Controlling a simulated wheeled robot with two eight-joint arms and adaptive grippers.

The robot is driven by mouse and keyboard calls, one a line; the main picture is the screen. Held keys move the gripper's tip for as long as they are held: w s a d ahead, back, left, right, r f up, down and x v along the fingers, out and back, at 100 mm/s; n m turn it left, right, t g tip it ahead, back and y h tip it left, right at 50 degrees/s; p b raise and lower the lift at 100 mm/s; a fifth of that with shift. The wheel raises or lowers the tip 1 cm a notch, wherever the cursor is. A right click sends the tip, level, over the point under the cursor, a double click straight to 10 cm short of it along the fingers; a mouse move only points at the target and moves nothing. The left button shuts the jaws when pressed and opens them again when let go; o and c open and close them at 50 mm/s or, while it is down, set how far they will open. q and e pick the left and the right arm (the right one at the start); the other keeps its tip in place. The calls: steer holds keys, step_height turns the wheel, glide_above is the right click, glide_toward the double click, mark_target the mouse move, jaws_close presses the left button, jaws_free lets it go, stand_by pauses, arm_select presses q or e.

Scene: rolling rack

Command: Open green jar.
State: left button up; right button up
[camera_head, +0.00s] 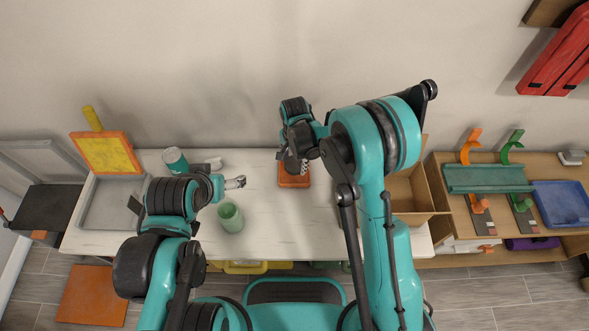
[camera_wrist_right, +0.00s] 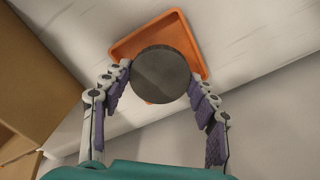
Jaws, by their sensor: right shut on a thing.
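The green jar (camera_head: 230,217) stands on the white table, and its top looks open, with a hollow inside. My right gripper (camera_head: 298,163) is over the orange tray (camera_head: 292,181). In the right wrist view its fingers (camera_wrist_right: 160,88) are shut on a dark round lid (camera_wrist_right: 160,75). The lid hides part of the orange tray (camera_wrist_right: 125,47) below; I cannot tell if they touch. My left gripper (camera_head: 236,183) is just behind the jar, apart from it; its fingers are too small to read.
A teal can (camera_head: 174,160) stands at the back left beside a grey tray (camera_head: 97,205) and a yellow-orange board (camera_head: 106,153). A cardboard box (camera_head: 420,202) is on the right. The table between jar and orange tray is clear.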

mark_target(294, 164)
steer(key=shift+f+b, duration=0.75)
steer(key=shift+f, duration=1.3)
steer(key=o, duration=1)
steer(key=shift+f, duration=0.15)
